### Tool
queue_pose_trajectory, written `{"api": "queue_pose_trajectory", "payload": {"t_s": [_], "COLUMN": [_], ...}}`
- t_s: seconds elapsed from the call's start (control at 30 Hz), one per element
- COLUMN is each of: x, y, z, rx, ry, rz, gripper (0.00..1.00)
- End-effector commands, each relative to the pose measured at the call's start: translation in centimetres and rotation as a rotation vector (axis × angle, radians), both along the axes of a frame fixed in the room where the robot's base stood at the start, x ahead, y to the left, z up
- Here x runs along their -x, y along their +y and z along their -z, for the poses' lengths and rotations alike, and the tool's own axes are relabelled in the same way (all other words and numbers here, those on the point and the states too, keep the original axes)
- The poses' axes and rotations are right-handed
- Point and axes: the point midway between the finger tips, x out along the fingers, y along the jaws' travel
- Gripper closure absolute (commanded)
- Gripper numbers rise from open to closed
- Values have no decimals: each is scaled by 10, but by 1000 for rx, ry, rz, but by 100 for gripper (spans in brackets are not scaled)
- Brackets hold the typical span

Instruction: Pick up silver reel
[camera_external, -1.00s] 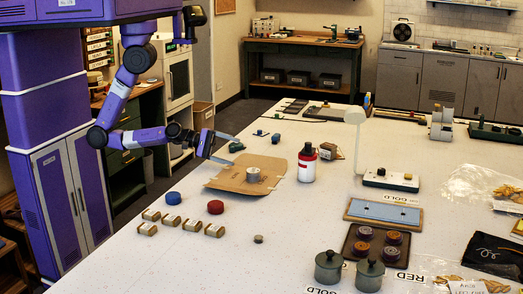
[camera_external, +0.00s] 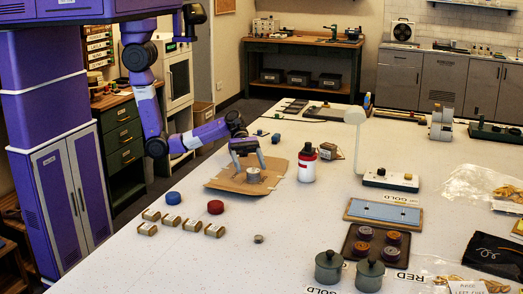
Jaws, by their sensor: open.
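The silver reel (camera_external: 253,175) stands on a flat piece of brown cardboard (camera_external: 222,181) on the white table. My gripper (camera_external: 249,166) points down over the cardboard with its fingers apart. One finger is to the left of the reel and the other is at its upper right. The fingertips are close to the reel; I cannot tell whether they touch it.
A white bottle with a red label (camera_external: 307,165) stands just right of the cardboard. A white lamp (camera_external: 355,118) stands farther right. The table front of the cardboard is mostly clear.

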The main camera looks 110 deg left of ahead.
Motion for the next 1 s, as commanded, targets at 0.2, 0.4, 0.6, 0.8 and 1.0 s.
{"api": "queue_pose_trajectory", "payload": {"t_s": [0.2, 0.4, 0.6, 0.8, 1.0], "x": [-14, -32, -39, -39, -38], "y": [-16, -35, -44, -43, -43], "z": [8, 21, 26, 26, 26], "rx": [-1, -2, -2, -3, -3], "ry": [-1, -2, -3, -3, -3], "rz": [1, 1, -2, -3, -3], "gripper": [26, 26, 26, 30, 69]}}
